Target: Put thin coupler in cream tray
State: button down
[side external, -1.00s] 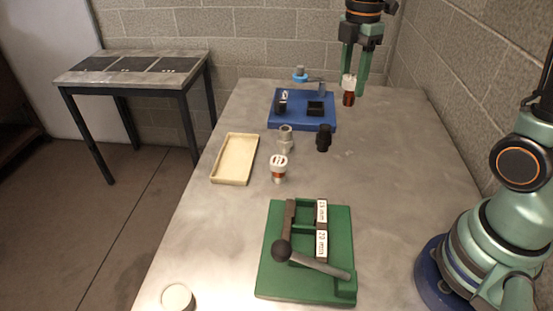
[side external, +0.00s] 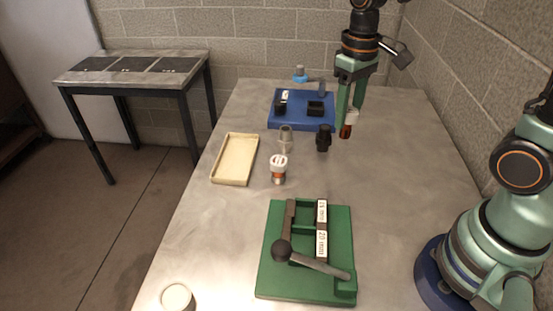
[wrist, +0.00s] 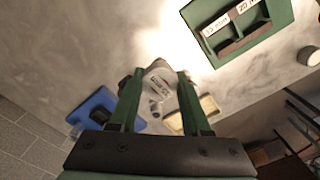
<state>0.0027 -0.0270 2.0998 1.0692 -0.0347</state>
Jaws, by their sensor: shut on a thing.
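My gripper (side external: 348,119) is shut on a coupler with a white top and a copper-brown lower part (side external: 346,131). It holds it tilted above the table, right of the black fitting. In the wrist view the held coupler (wrist: 158,82) shows its white, marked side between the fingers. A similar white-and-copper coupler (side external: 279,170) stands upright on the table. I cannot tell from size which is the thin one. The cream tray (side external: 217,178) lies left of it, empty; part of it shows in the wrist view (wrist: 210,107).
A grey metal fitting (side external: 286,138) and a black fitting (side external: 324,139) stand between my gripper and the tray. A blue fixture (side external: 301,122) is behind them. A green lever press (side external: 338,268) is in front. A round white item (side external: 177,298) lies at the front left.

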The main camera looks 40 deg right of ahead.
jog(key=shift+w+a+r, duration=0.15)
jog(key=shift+w+r, duration=0.05)
jog(key=shift+w, duration=0.25)
jog(key=w+a+r, duration=0.3)
jog(key=w+a, duration=0.2)
jog(key=w, duration=0.5)
jog(key=w+a+r, duration=0.4)
jog(key=w+a, duration=0.1)
jog(key=w, duration=0.6)
jog(key=shift+a, duration=0.2)
send_over(249, 156)
notch_tip(249, 156, down, 20)
jog(key=shift+r, duration=0.1)
jog(key=shift+f, duration=0.2)
jog(key=shift+f, duration=0.35)
